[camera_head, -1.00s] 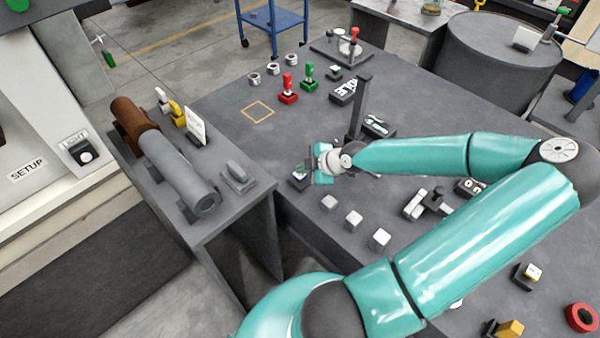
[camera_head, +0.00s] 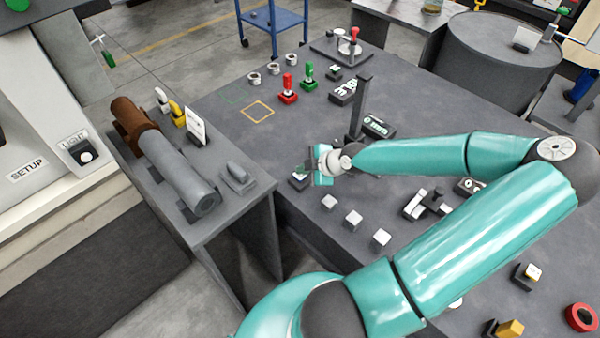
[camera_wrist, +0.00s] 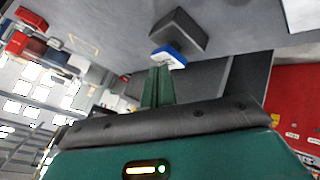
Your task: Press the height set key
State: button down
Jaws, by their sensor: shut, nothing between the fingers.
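My gripper (camera_head: 306,171) is at the left edge of the dark table, over a small dark key block (camera_head: 299,183). In the wrist view my green fingers (camera_wrist: 160,70) are shut and empty. Their tips meet the blue-edged white key cap (camera_wrist: 168,57) on its dark block (camera_wrist: 180,35). They look to be touching it or nearly so; I cannot tell whether the cap is pushed in. The fingers partly cover the key, and I cannot read any label on it.
Several pale square buttons (camera_head: 353,220) stand just right of my gripper. A dark upright post (camera_head: 359,108) rises behind it. Red (camera_head: 288,88) and green (camera_head: 309,76) handled pieces stand farther back. A side bench with a brown and grey cylinder (camera_head: 180,172) is at the left.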

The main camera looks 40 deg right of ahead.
aim_at(303, 176)
jog(key=shift+r, duration=0.85)
jog(key=shift+r, duration=2.5)
